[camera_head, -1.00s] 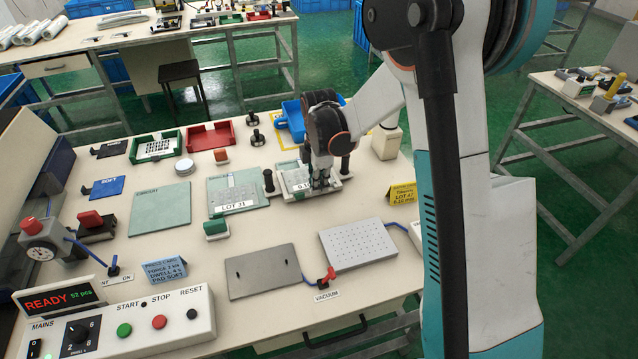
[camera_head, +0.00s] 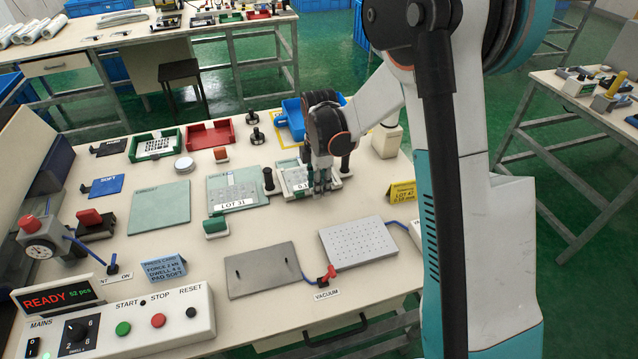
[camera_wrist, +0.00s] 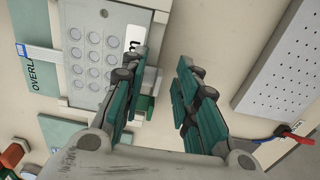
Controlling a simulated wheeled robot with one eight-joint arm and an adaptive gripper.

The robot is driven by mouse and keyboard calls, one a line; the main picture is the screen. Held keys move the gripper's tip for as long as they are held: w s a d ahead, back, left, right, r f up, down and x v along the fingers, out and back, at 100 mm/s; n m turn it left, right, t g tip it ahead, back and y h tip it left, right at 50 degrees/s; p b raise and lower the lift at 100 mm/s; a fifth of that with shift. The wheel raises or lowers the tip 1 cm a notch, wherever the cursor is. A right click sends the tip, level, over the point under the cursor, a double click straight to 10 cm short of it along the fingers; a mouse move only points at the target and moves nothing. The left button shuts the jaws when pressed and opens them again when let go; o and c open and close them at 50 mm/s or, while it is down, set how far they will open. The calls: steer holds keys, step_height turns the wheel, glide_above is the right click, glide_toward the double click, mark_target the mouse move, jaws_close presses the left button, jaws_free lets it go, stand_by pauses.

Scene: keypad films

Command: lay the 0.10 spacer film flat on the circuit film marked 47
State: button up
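The spacer film (camera_head: 293,173), with a white label that starts "0.1", lies on a pale holder right of centre in the head view. In the wrist view it is probably the grey film with rows of round holes (camera_wrist: 92,55); its label is partly behind a finger. My gripper (camera_head: 323,190) is at the holder's near right side, its fingers apart and nothing seen between them; it also shows in the wrist view (camera_wrist: 160,92). No film marked 47 can be read. A greenish film labelled LOT 31 (camera_head: 234,187) and a sheet on the CIRCUIT spot (camera_head: 160,208) lie further left.
A yellow card (camera_head: 402,192) mentions LOT 47. A perforated plate (camera_head: 358,243), a grey plate with two pins (camera_head: 263,270) and a red vacuum lever (camera_head: 329,274) are nearer. Black knobs (camera_head: 268,180) stand by the holder. A green block (camera_head: 215,226) sits beside the LOT 31 film.

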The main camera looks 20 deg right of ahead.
step_height(320, 180, up, 12)
stand_by(0.6)
steer(key=s+r+m+t, duration=0.3)
steer(key=s+r+m, duration=0.55)
steer(key=s, duration=0.35)
steer(key=s+m+t, duration=0.4)
steer(key=s+m, duration=0.5)
steer(key=s, duration=0.4)
steer(key=shift+s+f+m, duration=0.2)
steer(key=shift+f+m, duration=0.15)
